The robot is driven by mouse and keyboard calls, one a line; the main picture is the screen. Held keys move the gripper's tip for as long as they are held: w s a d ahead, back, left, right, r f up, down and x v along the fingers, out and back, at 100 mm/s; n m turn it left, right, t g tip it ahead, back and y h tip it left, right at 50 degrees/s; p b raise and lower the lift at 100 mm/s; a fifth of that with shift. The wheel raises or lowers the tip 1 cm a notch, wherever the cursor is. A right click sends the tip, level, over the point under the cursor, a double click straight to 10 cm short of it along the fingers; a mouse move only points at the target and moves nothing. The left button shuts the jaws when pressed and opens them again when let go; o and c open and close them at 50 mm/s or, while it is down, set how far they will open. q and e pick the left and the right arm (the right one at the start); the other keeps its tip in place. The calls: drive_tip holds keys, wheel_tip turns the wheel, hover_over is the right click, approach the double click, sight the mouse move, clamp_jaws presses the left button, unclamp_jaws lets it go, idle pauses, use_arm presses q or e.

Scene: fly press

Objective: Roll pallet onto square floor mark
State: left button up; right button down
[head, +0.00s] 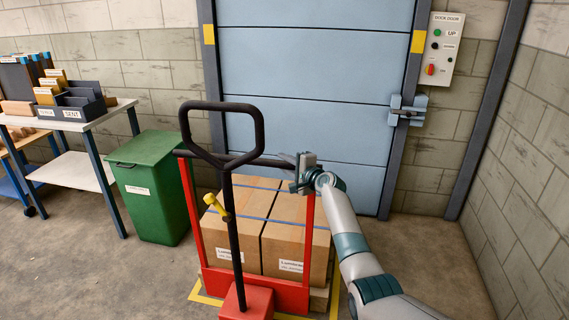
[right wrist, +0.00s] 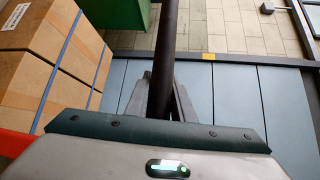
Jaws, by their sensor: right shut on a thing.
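A red pallet truck (head: 255,287) with a black loop handle (head: 186,130) stands before me. It carries strapped cardboard boxes (head: 292,245) on a wooden pallet (head: 319,299), of which only the right corner shows. Yellow floor-mark lines (head: 334,292) show at the pallet's right and lower left; the rest is hidden, so I cannot tell how squarely the pallet sits. My right gripper (head: 301,168) is shut on the right part of the dark crossbar (head: 270,162) at the top of the red frame. The right wrist view shows the bar (right wrist: 164,60) between the fingers (right wrist: 160,100). My left gripper is out of view.
A green bin (head: 152,190) stands close to the truck's left. A white-topped bench (head: 75,118) with trays is farther left. A closed blue dock door (head: 310,85) is behind the load, with a control box (head: 442,48) on the wall. Bare floor lies to the right.

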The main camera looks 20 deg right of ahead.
drive_tip(key=c, duration=1.8)
unclamp_jaws()
drive_tip(key=shift+s+d+r, duration=0.1)
drive_tip(key=shift+s+r, duration=0.05)
drive_tip(key=shift+r, duration=0.05)
drive_tip(key=shift+o, duration=1.3)
drive_tip(key=shift+s+d+r, duration=0.1)
drive_tip(key=shift+s+r, duration=0.05)
drive_tip(key=shift+s, duration=0.05)
drive_tip(key=shift+w, duration=0.15)
drive_tip(key=shift+s, duration=0.85)
drive_tip(key=v, duration=1.6)
drive_tip(key=shift+d, duration=0.1)
